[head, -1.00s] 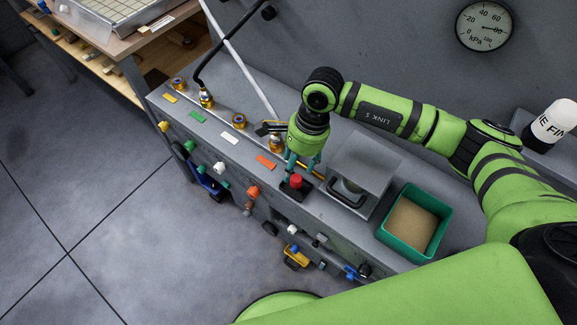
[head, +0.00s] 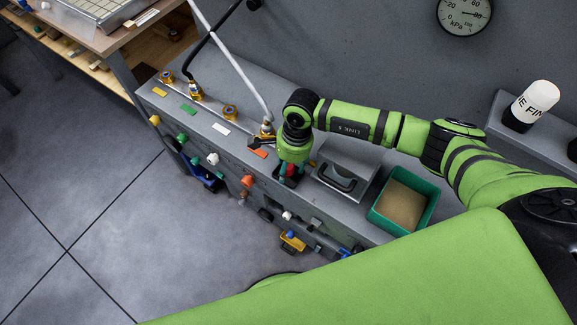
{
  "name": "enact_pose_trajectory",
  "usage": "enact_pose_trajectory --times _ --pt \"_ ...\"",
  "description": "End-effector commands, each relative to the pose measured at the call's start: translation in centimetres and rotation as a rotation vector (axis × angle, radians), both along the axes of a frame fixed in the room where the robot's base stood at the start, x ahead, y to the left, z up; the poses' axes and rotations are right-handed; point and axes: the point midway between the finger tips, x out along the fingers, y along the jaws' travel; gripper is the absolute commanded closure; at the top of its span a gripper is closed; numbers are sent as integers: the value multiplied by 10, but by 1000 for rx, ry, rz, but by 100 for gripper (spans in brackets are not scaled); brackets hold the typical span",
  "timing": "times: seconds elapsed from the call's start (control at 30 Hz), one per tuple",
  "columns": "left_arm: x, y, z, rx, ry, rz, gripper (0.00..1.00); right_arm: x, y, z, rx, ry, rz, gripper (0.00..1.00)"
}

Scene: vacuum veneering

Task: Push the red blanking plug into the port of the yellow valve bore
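The red blanking plug (head: 289,170) stands in a small dark holder (head: 288,182) on the grey bench top. My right gripper (head: 291,173) points down over it, with its teal fingers on either side of the plug. Whether the fingers touch the plug is too small to tell. The brass port (head: 167,76) beside the yellow label (head: 160,91) is at the far left end of the row. It has a blue ring and no hose in it. A yellow knob (head: 154,119) is on the bench front below it. My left gripper is out of view.
A black hose (head: 213,45) and a white hose (head: 236,62) rise from other brass ports. Another brass port (head: 230,112) has no hose. A lidded grey box (head: 347,165) and a green bin (head: 427,210) stand right of the gripper. A gauge (head: 464,14) hangs behind.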

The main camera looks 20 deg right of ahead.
Motion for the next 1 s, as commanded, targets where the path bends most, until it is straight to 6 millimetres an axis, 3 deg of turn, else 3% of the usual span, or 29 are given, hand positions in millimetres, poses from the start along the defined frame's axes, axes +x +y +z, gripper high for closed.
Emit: enact_pose_trajectory --times 0.03,0.1,0.33,0.57,1.0 --pt "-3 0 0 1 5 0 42 0 0 0 0 0 0 70" --pt "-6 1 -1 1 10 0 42 0 0 0 0 0 0 91" --pt "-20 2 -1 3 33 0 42 0 0 1 1 0 0 97" --pt "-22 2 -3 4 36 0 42 1 0 5 2 -2 1 97" --pt "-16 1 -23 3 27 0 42 1 0 81 1 -4 1 97"
